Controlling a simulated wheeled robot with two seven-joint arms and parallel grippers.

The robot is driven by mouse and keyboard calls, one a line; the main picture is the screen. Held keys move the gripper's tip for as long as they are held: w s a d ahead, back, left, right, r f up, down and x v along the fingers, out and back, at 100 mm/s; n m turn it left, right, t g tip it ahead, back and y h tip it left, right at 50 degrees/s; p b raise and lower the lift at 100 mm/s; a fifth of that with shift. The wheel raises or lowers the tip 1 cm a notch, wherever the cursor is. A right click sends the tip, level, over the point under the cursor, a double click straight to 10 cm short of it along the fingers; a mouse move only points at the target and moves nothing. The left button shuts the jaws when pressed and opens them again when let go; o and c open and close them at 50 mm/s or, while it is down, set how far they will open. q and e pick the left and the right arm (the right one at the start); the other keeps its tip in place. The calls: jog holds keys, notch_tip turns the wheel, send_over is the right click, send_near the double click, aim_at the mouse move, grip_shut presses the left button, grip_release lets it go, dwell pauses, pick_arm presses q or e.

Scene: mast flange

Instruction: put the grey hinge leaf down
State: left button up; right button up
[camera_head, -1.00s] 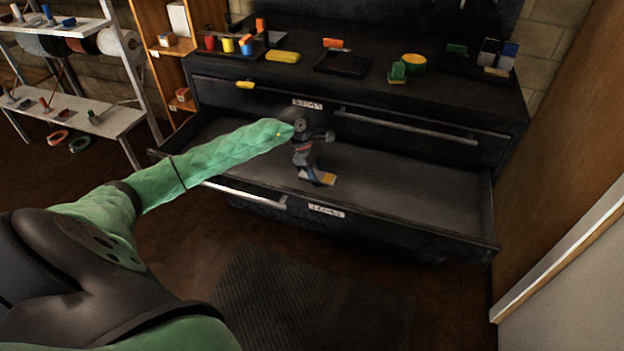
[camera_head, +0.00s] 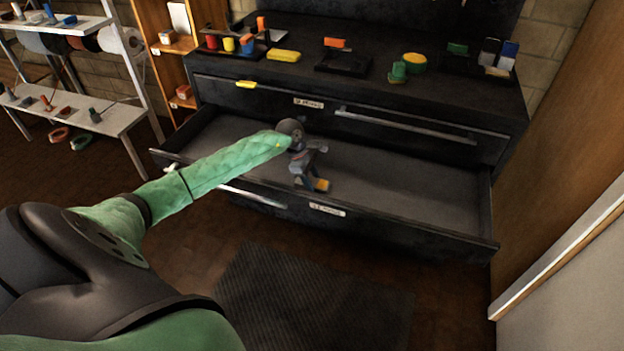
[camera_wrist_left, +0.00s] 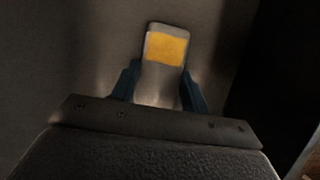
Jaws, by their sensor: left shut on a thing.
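The grey hinge leaf (camera_wrist_left: 165,62), a flat piece with a yellow-orange patch, sits between the fingers of my left gripper (camera_wrist_left: 160,92) in the left wrist view. In the head view my left gripper (camera_head: 307,184) points down inside the open lower drawer (camera_head: 400,190), near its front wall. The hinge leaf's yellow end (camera_head: 321,185) shows at the fingertips there. My left gripper is shut on the leaf. Whether the leaf touches the drawer floor I cannot tell. My right gripper is not in view.
The drawer's floor is bare to the right of my gripper. The cabinet top (camera_head: 300,75) holds a yellow block (camera_head: 284,56), a black tray (camera_head: 343,63) and several small items. A shelf rack (camera_head: 95,120) stands at left, a wooden panel (camera_head: 570,130) at right.

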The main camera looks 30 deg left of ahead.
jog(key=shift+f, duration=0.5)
pick_arm(q)
jog(key=o, duration=1.3)
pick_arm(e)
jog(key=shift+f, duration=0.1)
pick_arm(q)
jog(key=shift+r, duration=0.1)
jog(key=shift+a+r, duration=0.25)
jog(key=shift+r, duration=0.05)
jog(key=b+v, duration=0.2)
jog(key=v, duration=0.9)
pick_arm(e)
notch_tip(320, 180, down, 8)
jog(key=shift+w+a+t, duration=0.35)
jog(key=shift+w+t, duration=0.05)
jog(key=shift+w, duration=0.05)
pick_arm(q)
jog(key=shift+r, duration=0.1)
